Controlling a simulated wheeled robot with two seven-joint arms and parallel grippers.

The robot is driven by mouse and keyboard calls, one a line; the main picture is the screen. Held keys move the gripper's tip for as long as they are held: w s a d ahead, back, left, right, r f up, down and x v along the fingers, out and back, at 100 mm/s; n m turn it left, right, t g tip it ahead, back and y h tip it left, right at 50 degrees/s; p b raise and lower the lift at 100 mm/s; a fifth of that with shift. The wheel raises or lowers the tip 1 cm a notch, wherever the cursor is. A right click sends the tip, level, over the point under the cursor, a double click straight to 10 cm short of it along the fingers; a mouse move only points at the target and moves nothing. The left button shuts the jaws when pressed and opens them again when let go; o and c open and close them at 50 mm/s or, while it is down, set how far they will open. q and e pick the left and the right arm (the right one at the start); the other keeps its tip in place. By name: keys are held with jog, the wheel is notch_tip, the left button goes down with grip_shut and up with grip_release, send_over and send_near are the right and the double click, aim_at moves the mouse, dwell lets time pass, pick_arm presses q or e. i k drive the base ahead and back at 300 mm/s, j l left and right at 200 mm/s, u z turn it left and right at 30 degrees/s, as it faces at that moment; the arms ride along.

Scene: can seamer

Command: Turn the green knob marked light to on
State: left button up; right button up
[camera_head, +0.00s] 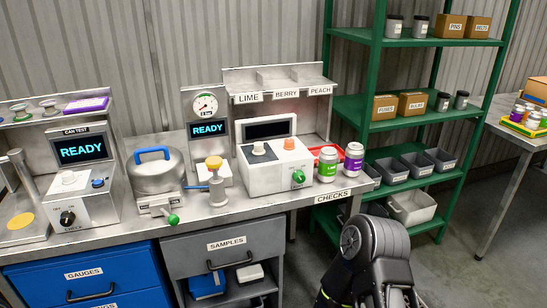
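A green knob (298,177) sits on the front of a white box-shaped device (262,178) on the steel bench. A small label lies by the knob, too small to read, and I cannot tell the knob's setting. The device has a white knob and an orange knob on top and a dark, blank display behind them. A green ball (173,219) is on the end of a handle on the metal vessel to the left. One dark arm of mine shows at the lower right, below the bench edge. Neither gripper's fingers are in view.
Two jars (327,164) with green and purple labels stand right of the device, near a red tray. A yellow-topped press (215,180) stands to its left. A READY display (208,129) is behind. A green shelf rack (374,80) rises at right. Bench front edge is near.

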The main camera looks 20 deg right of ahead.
aim_at(299, 175)
jog(key=l+z, duration=0.15)
jog(key=z, duration=0.3)
jog(key=l+z, duration=0.15)
jog(key=z, duration=0.3)
jog(key=i+l+z, duration=0.1)
jog(key=z, duration=0.4)
jog(key=l+z, duration=0.1)
jog(key=z, duration=0.35)
jog(key=i+j, duration=0.05)
